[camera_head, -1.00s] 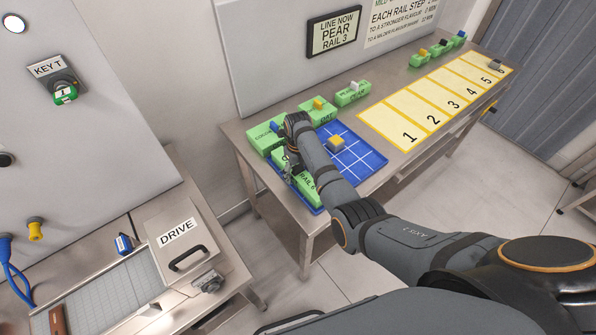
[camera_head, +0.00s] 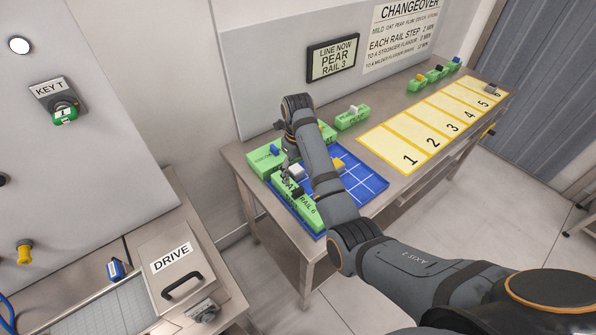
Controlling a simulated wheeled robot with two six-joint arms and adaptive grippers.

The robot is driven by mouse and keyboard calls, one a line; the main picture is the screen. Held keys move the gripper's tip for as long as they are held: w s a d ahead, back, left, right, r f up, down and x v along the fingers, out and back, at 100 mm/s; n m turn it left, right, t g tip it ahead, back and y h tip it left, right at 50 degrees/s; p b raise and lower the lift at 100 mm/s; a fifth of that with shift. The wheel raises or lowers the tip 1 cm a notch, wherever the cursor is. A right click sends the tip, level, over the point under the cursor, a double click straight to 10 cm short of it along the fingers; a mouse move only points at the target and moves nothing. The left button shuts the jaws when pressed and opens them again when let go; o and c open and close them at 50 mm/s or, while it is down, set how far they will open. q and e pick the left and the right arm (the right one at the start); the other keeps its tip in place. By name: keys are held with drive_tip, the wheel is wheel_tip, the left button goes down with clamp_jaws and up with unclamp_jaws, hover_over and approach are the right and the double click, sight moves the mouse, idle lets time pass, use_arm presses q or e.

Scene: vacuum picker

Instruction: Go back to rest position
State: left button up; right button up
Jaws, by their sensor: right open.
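My right arm reaches in from the lower right to the far table. My right gripper (camera_head: 289,178) is small, dark and partly hidden by its own wrist; it is open above the left part of the blue gridded tray (camera_head: 374,184). Green labelled blocks stand at the tray's left side, one of them marked RAIL 6 (camera_head: 310,211). A pale-topped piece (camera_head: 296,171) shows right beside the gripper; I cannot tell whether they touch. My left gripper is out of view.
Another green block (camera_head: 351,118) stands behind the tray. The yellow numbered strip (camera_head: 397,151) runs right, with several green blocks behind it. A wall sign (camera_head: 334,60) reads PEAR RAIL 3. The DRIVE box (camera_head: 180,264) stands at lower left. Floor separates the two tables.

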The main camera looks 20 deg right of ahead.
drive_tip(key=s+d+f+n, duration=0.1)
drive_tip(key=f+n, duration=0.1)
drive_tip(key=s+d+f+n, duration=0.1)
drive_tip(key=s+n, duration=0.1)
drive_tip(key=s+f+n, duration=0.1)
drive_tip(key=f+n, duration=0.1)
drive_tip(key=shift+s+d+f+t, duration=0.3)
drive_tip(key=shift+s+d+f, duration=0.05)
drive_tip(key=shift+s+d, duration=0.05)
drive_tip(key=s+d+f+n, duration=0.1)
drive_tip(key=s+n, duration=0.2)
drive_tip(key=s+d+f+n, duration=0.1)
drive_tip(key=s+n, duration=0.2)
drive_tip(key=n, duration=0.1)
drive_tip(key=s+d+f+n+t, duration=0.1)
drive_tip(key=s+n, duration=0.2)
drive_tip(key=shift+s+d+f+n+h, duration=0.1)
drive_tip(key=shift+d+f+n+h, duration=0.2)
drive_tip(key=shift+d+f, duration=0.05)
drive_tip(key=s+r+n+t, duration=0.2)
drive_tip(key=s+r+n, duration=0.1)
drive_tip(key=s+n, duration=1.15)
drive_tip(key=s+d+f+n+g+b, duration=0.1)
drive_tip(key=d+f+n+b, duration=0.15)
drive_tip(key=f, duration=2.75)
drive_tip(key=s+d+f+m+g+b, duration=0.1)
drive_tip(key=s+d+f+b, duration=0.1)
drive_tip(key=s+f, duration=1.5)
drive_tip(key=shift+s+f+b, duration=0.35)
drive_tip(key=shift+s, duration=0.35)
